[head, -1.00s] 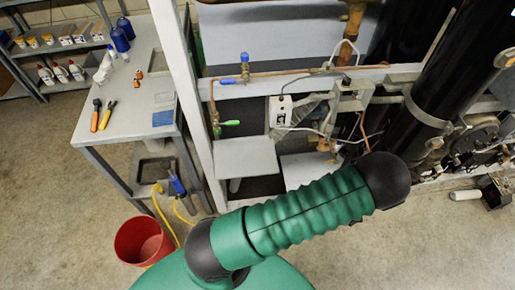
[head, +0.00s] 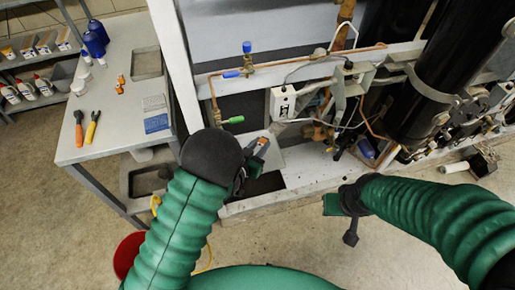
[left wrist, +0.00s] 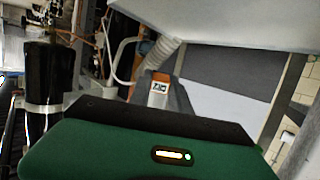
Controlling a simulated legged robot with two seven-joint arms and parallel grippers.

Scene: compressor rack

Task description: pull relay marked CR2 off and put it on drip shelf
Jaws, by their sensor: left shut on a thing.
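My left gripper (head: 254,153) is in front of the lower part of the rack, partly hidden behind its own dark wrist. It is shut on a small relay with an orange end (head: 262,142). In the left wrist view the relay (left wrist: 158,90) shows a white label reading CR2, between the grey fingers. A pale flat plate (head: 274,157), which may be the drip shelf, lies low in the rack behind the gripper; I cannot tell whether the relay touches it. My right gripper (head: 350,222) is at the right, in front of the rack's base, its jaw opening unclear.
A white box (head: 283,103) with a dark mark hangs on the rack among copper pipes and valves. A thick black cylinder (head: 430,80) stands at right. A grey bench (head: 110,115) with tools stands left. A red bucket (head: 127,252) is on the floor.

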